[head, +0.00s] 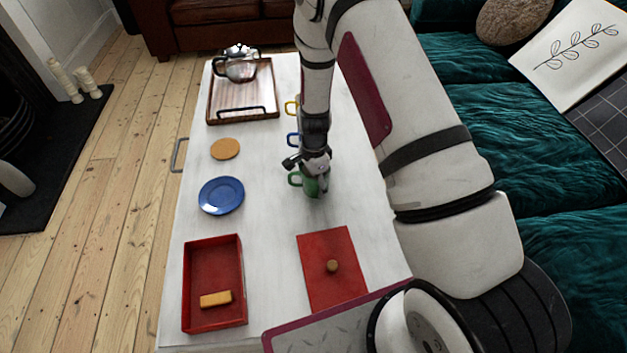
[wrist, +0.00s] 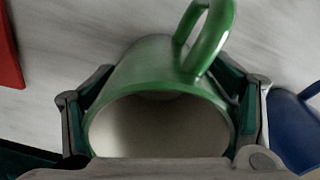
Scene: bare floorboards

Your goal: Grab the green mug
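The green mug (head: 311,187) stands on the white table, in the middle of its right side, below my gripper (head: 307,163). In the wrist view the green mug (wrist: 160,75) fills the space between the two fingers, with its pale inside facing the camera and its handle toward the top. My gripper (wrist: 165,105) has one finger on each side of the mug, spread wide and very close to its walls. I cannot tell whether the pads press on it. My gripper hides part of the mug's top in the head view.
A blue mug (head: 292,139) and a yellow mug (head: 291,107) stand behind, partly hidden by my arm. A blue plate (head: 221,196), a cork coaster (head: 225,149), a red box (head: 239,291), a red lid (head: 330,292) and a wooden tray (head: 228,109) with a teapot (head: 238,70) are on the table.

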